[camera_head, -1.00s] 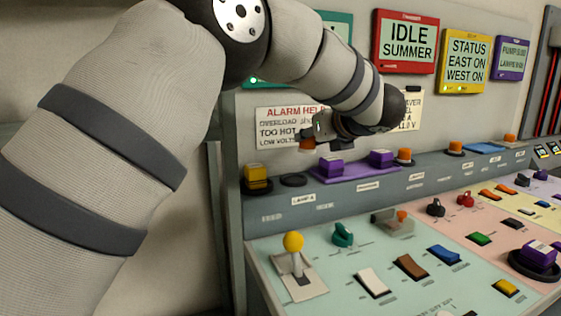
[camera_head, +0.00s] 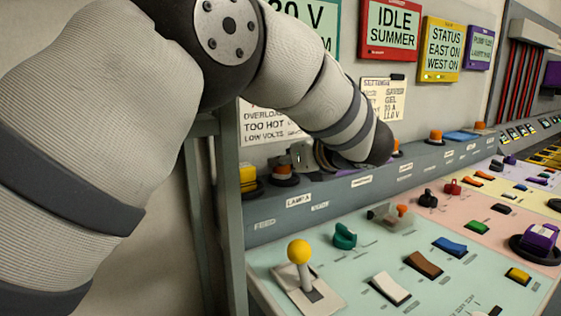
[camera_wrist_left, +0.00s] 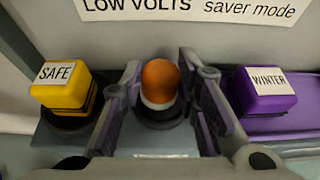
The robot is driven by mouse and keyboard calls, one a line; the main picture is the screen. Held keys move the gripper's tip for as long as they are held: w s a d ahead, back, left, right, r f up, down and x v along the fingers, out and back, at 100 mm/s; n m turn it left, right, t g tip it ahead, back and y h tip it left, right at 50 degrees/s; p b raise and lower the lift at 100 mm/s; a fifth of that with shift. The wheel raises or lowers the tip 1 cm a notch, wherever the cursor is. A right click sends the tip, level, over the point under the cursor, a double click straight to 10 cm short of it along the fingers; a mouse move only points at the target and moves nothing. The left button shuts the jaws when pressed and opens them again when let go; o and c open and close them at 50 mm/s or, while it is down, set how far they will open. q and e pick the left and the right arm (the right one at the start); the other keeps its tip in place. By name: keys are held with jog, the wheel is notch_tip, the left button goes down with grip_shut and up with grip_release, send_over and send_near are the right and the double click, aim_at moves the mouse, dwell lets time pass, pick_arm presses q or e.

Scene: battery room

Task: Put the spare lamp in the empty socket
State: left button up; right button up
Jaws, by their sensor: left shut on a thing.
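The spare lamp (camera_head: 280,167) is orange with a pale collar. It stands upright at the dark round socket (camera_head: 284,182) on the console's back ledge, just right of a yellow block. In the left wrist view the lamp (camera_wrist_left: 160,80) is between the two fingers of my left gripper (camera_wrist_left: 158,88), with the dark socket ring (camera_wrist_left: 160,118) directly below it. My left gripper (camera_head: 297,160) is shut on the lamp. I cannot tell whether the lamp is fully down in the socket. My right gripper is not in view.
A yellow SAFE block (camera_wrist_left: 65,88) is close on the left and a purple WINTER block (camera_wrist_left: 265,90) close on the right. Other orange lamps (camera_head: 436,136) stand along the ledge. A yellow-knobbed lever (camera_head: 299,252) rises from the sloping panel. The wall with signs is close behind.

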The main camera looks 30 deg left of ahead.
pick_arm(q)
jog(key=o, duration=1.1)
jog(key=shift+d+f, duration=0.2)
jog(key=shift+f, duration=0.05)
jog(key=shift+o, duration=0.2)
jog(key=shift+s+d+r, duration=0.15)
jog(key=shift+d+r, duration=0.05)
jog(key=v, duration=1.1)
jog(key=shift+d, duration=0.15)
